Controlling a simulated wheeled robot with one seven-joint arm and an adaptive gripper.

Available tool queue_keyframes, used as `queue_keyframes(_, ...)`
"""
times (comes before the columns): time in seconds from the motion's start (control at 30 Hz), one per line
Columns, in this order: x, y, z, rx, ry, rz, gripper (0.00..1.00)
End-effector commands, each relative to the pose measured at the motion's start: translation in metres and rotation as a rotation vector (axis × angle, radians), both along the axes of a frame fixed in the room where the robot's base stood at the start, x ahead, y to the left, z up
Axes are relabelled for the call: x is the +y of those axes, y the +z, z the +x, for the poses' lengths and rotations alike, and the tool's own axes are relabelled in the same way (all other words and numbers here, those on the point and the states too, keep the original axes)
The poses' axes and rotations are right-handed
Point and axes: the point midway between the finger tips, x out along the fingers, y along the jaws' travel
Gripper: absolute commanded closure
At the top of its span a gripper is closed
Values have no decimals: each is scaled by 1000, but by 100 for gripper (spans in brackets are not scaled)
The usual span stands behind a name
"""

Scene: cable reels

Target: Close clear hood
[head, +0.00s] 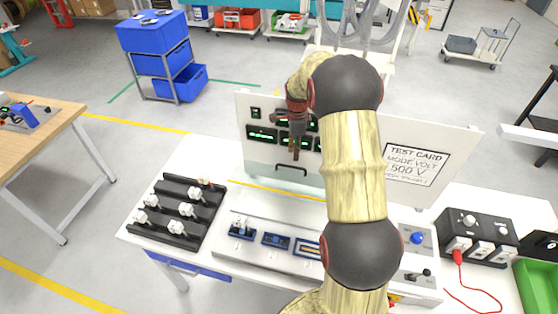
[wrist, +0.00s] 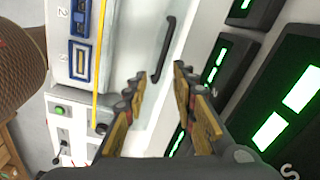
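The clear hood (wrist: 150,80) shows as a pale see-through panel with a dark bar handle (wrist: 164,48) in the wrist view. In the head view the handle (head: 291,170) lies low in front of the display panel (head: 262,150), above the yellow line. The hood's outline is faint, and I cannot tell its exact angle. My gripper (head: 296,152) points down in front of the displays, just above the handle. In the wrist view my gripper (wrist: 160,78) has its fingers apart with nothing between them; the handle is beyond the fingertips, not touched.
The bench's numbered sockets (head: 276,241) sit below the yellow line. A black rack (head: 178,212) with white plugs lies left. A test card (head: 414,166) is on the panel's right. A black box (head: 476,238) with a red cable and a green bin (head: 538,285) stand far right.

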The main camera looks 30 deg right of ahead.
Motion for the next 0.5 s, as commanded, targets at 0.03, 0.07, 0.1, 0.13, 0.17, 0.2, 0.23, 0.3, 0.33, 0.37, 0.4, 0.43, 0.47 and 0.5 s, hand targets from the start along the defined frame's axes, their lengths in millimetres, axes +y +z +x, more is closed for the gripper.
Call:
queue_keyframes(0.03,-2,3,3,-7,-70,-3,73)
queue_keyframes(0.07,-2,3,4,-8,-112,-3,73)
queue_keyframes(0.1,-2,3,3,-8,-161,-2,73)
queue_keyframes(0.13,-2,3,3,-9,-195,-2,73)
queue_keyframes(0.17,-2,3,3,-9,-224,-2,73)
queue_keyframes(0.2,-2,3,3,-10,-257,-1,73)
queue_keyframes(0.23,-2,4,3,-10,-277,-1,73)
queue_keyframes(0.3,-1,3,3,-10,-310,0,73)
queue_keyframes(0.33,-1,3,3,-10,-319,0,73)
queue_keyframes(0.37,-1,1,3,-10,-324,0,73)
queue_keyframes(0.4,-1,-1,3,-9,-328,1,73)
queue_keyframes(0.43,-1,-3,3,-9,-330,1,73)
queue_keyframes(0.47,-1,-6,3,-9,-330,1,73)
queue_keyframes(0.5,-1,-11,3,-8,-329,0,73)
